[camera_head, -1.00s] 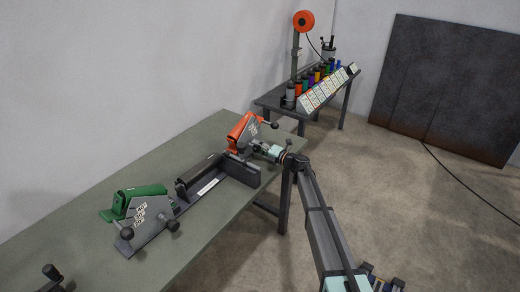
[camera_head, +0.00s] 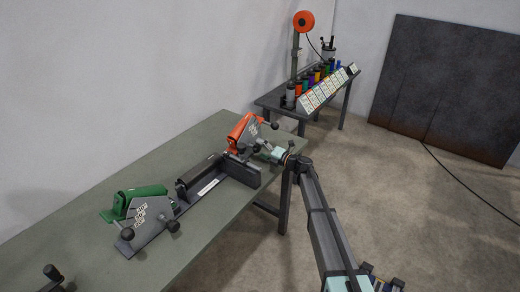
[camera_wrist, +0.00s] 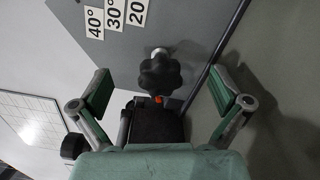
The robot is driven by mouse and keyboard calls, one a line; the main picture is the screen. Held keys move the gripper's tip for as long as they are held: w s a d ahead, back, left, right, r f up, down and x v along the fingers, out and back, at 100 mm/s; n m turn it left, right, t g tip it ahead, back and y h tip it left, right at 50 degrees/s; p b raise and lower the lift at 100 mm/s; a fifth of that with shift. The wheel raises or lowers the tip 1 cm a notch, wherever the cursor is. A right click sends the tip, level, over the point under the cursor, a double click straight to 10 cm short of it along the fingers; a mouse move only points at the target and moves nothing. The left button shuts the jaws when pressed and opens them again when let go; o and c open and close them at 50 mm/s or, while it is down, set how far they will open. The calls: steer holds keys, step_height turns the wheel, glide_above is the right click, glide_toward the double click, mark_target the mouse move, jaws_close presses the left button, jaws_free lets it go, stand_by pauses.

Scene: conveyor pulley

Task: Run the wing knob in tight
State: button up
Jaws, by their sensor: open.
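A black lobed wing knob (camera_wrist: 160,73) sits on a short pale shaft at a grey side plate (camera_wrist: 165,22) with angle labels in the wrist view. My gripper (camera_wrist: 163,90) is open, with one green-padded finger to the left of the knob and one to the right. Clear gaps show between both fingers and the knob. In the head view my gripper (camera_head: 271,153) is at the near side of the orange-topped pulley unit (camera_head: 241,127). The knob is too small there to tell apart from the gripper.
A green-topped unit (camera_head: 139,203) with black knobs stands at the other end of the dark conveyor frame (camera_head: 208,188). The bench (camera_head: 105,185) is otherwise mostly bare. A side table (camera_head: 267,101) holds colored containers. Another black knob (camera_wrist: 72,147) shows lower left in the wrist view.

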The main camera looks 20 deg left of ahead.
steer(key=shift+p+v, duration=0.6)
steer(key=shift+v, duration=2.25)
steer(key=shift+r, duration=0.15)
